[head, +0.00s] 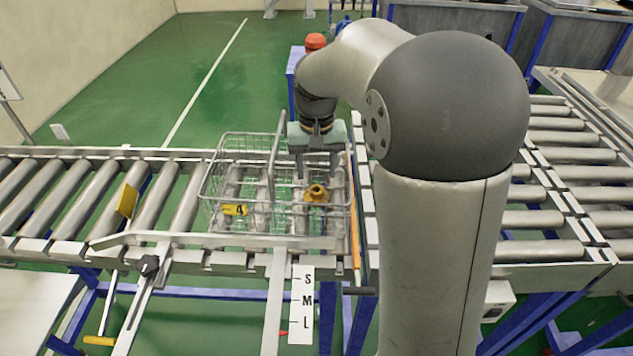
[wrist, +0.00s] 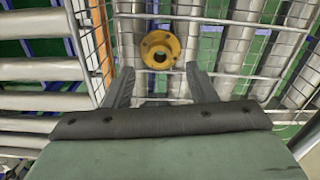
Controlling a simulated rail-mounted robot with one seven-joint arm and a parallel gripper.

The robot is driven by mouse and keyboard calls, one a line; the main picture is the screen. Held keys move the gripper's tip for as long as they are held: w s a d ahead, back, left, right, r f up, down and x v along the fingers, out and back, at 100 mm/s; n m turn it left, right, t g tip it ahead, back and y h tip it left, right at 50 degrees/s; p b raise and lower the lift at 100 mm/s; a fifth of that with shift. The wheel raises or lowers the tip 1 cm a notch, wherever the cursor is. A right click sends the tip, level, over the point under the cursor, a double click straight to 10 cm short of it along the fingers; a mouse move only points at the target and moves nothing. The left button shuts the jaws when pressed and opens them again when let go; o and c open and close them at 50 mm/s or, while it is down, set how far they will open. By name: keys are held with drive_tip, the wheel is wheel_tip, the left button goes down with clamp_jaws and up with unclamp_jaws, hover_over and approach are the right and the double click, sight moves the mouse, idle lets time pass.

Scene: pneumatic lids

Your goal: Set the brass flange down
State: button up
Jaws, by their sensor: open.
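The brass flange (head: 316,194) is a small golden ring-shaped part inside the right half of the wire basket (head: 235,239). In the wrist view the flange (wrist: 160,49) shows its round centre hole and lies beyond the fingertips, apart from them. My gripper (head: 318,177) is above the right half of the basket, pointing down. In the wrist view my gripper (wrist: 158,85) has its two dark fingers spread wide with nothing between them. The flange seems to rest low in the basket, but its exact contact with the bottom is hard to tell.
The basket stands on a roller conveyor (head: 95,205), with a wire divider (head: 277,150) across its middle and a yellow tag (head: 235,210) on its front. An orange bar (head: 355,225) runs along its right side. The left half of the basket looks empty.

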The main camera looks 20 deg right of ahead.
sight(317, 190)
wheel_tip(317, 190, up, 7)
drive_tip(key=shift+f, duration=0.2)
idle(1.3)
